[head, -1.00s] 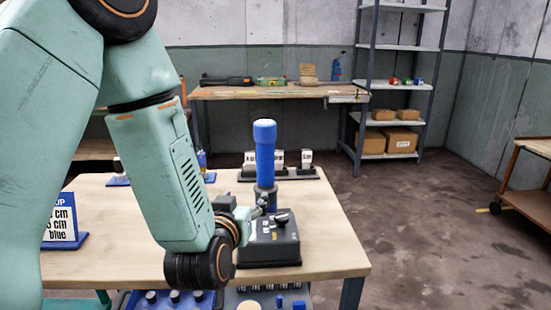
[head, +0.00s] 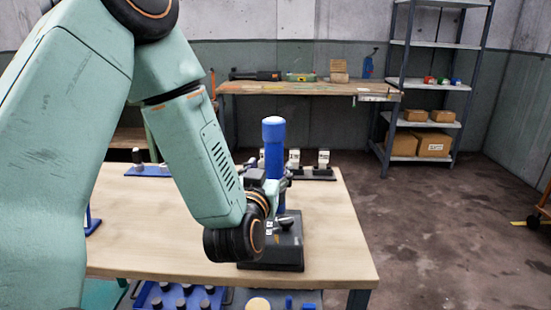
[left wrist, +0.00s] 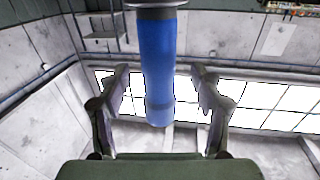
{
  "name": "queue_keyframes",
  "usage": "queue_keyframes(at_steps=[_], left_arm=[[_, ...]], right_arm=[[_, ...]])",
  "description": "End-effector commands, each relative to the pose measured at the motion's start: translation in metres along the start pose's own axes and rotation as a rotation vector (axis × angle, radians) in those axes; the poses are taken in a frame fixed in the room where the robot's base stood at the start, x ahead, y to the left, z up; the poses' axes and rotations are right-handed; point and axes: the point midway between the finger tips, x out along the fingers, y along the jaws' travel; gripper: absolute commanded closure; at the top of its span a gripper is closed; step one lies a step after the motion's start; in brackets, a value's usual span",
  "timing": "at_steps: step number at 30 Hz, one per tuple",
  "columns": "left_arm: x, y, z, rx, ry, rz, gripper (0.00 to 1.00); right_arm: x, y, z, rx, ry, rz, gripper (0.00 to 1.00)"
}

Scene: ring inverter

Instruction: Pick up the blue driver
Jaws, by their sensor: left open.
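The blue driver (head: 274,150) stands upright at the black device (head: 280,250) on the wooden table. Its lower part is partly hidden by my left gripper (head: 283,183), which is beside it at mid height. In the left wrist view, the blue driver (left wrist: 158,65) appears between the two spread fingers of my left gripper (left wrist: 162,92). There is a visible gap on each side. The left gripper is open and holds nothing. My right gripper is not in either view.
The table (head: 335,215) has bare wood to the right of the device. Label blocks in a dark holder (head: 318,173) stand behind the driver. A blue tray with dark pegs (head: 180,297) is below the front edge. A workbench (head: 300,88) and shelves (head: 425,85) stand farther back.

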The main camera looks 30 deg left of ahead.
Motion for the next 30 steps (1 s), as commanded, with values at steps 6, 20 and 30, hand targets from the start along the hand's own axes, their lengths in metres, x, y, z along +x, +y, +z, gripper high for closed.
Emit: queue_keyframes(at_steps=[6, 20, 30], left_arm=[[0.033, -0.002, -0.001, 0.000, 0.003, -0.001, 0.35], [0.050, 0.002, -0.001, 0.000, 0.000, 0.002, 0.38], [0.050, 0.002, -0.002, 0.000, 0.001, 0.001, 0.67]], right_arm=[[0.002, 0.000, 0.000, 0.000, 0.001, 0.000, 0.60], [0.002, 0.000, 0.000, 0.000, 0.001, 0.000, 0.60], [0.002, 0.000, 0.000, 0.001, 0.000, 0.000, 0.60]])
